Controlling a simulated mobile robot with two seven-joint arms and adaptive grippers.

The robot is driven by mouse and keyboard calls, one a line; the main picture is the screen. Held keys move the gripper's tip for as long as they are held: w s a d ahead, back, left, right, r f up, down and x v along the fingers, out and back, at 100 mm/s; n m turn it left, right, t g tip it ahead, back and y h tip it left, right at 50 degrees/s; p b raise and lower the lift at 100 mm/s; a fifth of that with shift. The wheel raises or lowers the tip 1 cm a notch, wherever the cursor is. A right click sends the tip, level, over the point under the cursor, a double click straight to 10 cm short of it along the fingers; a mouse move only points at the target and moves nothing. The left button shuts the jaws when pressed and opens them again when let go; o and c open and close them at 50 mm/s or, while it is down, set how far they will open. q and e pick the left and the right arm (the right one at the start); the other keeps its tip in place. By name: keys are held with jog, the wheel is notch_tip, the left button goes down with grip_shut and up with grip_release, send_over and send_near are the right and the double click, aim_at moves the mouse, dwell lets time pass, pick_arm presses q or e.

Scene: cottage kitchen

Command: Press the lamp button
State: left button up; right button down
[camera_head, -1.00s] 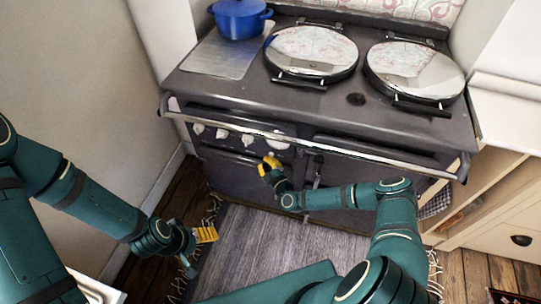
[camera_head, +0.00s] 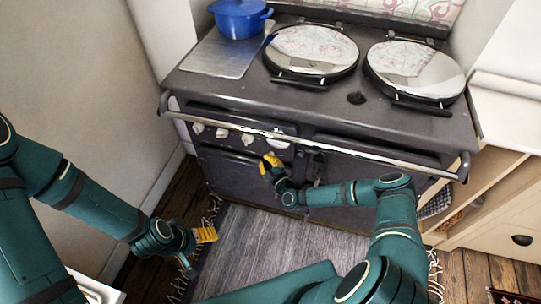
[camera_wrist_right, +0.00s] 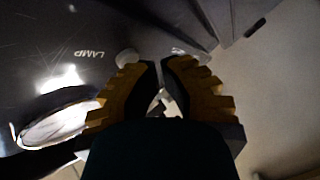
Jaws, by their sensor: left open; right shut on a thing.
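The dark range (camera_head: 330,115) has a front panel with white knobs (camera_head: 222,133) and a pale round dial (camera_head: 279,141). My right gripper (camera_head: 271,160) is just below the dial, close to the panel. The right wrist view shows its yellow fingers (camera_wrist_right: 161,66) nearly together; what they hold I cannot make out. There, the word LAMP (camera_wrist_right: 90,53) is on the dark panel left of the fingertips. A small pale round piece (camera_wrist_right: 126,57) is beside the left fingertip; I cannot tell if it is the lamp button or if they touch. My left gripper (camera_head: 206,235) is open, low and away from the range.
A metal rail (camera_head: 300,141) runs along the range front above my right gripper. Two round lids (camera_head: 312,50) and a blue pot (camera_head: 240,17) are on top. A grey rug (camera_head: 250,240) covers the floor in front. A wooden cabinet (camera_head: 500,215) stands at the right.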

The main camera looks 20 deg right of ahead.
jog(key=shift+w+d, duration=0.1)
jog(key=shift+w, duration=0.05)
dwell(0.4)
jog(key=shift+s+a, duration=0.3)
jog(key=shift+s, duration=0.15)
jog(key=shift+p, duration=0.3)
jog(key=s+a+p, duration=0.2)
jog(key=s+a, duration=0.1)
jog(key=s, duration=0.2)
jog(key=shift+a+p, duration=0.2)
jog(key=shift+p, duration=0.1)
dwell(0.5)
